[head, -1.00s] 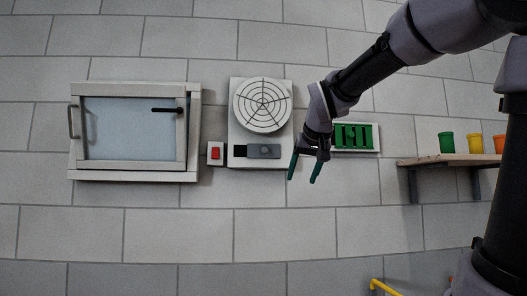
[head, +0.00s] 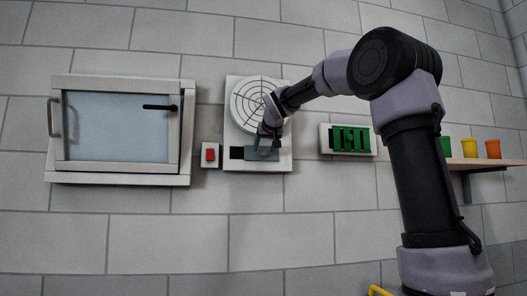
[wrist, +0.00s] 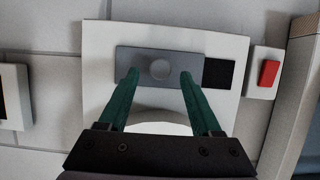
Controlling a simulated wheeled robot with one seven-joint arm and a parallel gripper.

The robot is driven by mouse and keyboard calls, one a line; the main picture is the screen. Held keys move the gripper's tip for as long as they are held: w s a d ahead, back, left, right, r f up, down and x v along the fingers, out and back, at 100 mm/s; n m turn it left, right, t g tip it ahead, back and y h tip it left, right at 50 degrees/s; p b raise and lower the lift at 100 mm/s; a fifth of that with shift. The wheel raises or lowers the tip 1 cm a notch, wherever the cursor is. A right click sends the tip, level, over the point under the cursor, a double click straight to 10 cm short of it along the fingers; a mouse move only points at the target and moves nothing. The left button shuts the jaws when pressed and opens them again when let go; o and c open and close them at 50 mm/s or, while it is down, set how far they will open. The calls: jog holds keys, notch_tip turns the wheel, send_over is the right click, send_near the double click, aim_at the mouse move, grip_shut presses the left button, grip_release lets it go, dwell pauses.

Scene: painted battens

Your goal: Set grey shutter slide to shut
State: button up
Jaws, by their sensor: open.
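The grey shutter slide (head: 266,155) is on a white panel under a round fan grille (head: 259,103). It sits at the right of its track, and a black opening (head: 237,153) shows to its left. In the wrist view the slide (wrist: 138,62) appears upside down, with the black opening (wrist: 218,74) on its right. A round knob (wrist: 160,69) stands out from the slide. My gripper (wrist: 158,77) is open, with one green finger on each side of the knob, apart from it. In the head view my gripper (head: 264,138) partly covers the slide.
A red switch (head: 210,155) is just left of the panel, with a framed window (head: 118,125) beyond it. A green slatted vent (head: 350,139) is to the right. A shelf (head: 485,164) with coloured cups is at far right.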

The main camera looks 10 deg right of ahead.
aim_at(262, 153)
jog(key=shift+x, duration=1.1)
grip_shut()
dwell(0.7)
